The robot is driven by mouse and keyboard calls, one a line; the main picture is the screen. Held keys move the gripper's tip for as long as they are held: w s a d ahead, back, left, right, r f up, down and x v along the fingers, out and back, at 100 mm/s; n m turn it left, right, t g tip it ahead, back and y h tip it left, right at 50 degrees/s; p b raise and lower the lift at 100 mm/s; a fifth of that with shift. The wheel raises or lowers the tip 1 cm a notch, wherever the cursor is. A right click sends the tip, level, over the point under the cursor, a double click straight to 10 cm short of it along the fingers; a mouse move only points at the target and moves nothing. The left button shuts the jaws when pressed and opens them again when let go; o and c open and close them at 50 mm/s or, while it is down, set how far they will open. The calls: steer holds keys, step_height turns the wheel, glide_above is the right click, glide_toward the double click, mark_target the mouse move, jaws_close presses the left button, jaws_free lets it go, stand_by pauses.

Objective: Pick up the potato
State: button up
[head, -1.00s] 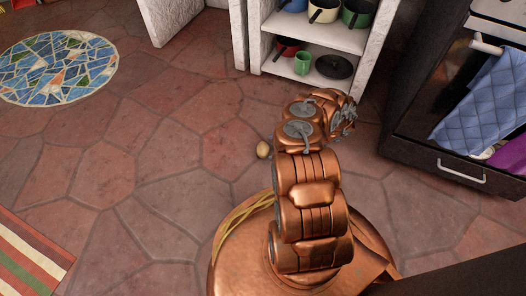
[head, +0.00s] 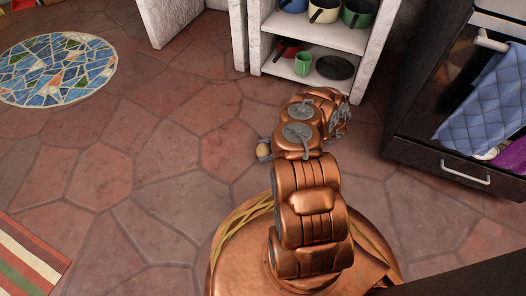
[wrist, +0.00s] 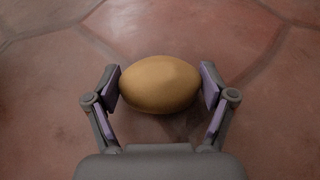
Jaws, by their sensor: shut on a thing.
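The potato (wrist: 160,84) is a yellow-brown oval. In the wrist view it lies crosswise between the two purple-padded fingers of my gripper (wrist: 160,88), with a pad against each end. The gripper is shut on it. In the head view the potato (head: 263,150) shows as a small tan spot just left of my arm, low near the tiled floor, with a grey finger (head: 262,158) beside it. Most of the gripper is hidden behind my arm there. I cannot tell whether the potato touches the floor.
A white shelf (head: 312,77) with pots, a green mug (head: 303,63) and a dark lid (head: 334,67) stands behind. A dark oven with a drawer (head: 455,165) and hanging blue cloth (head: 488,100) is at right. A round mosaic (head: 58,68) is at left.

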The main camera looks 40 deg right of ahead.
steer(key=shift+c, duration=0.8)
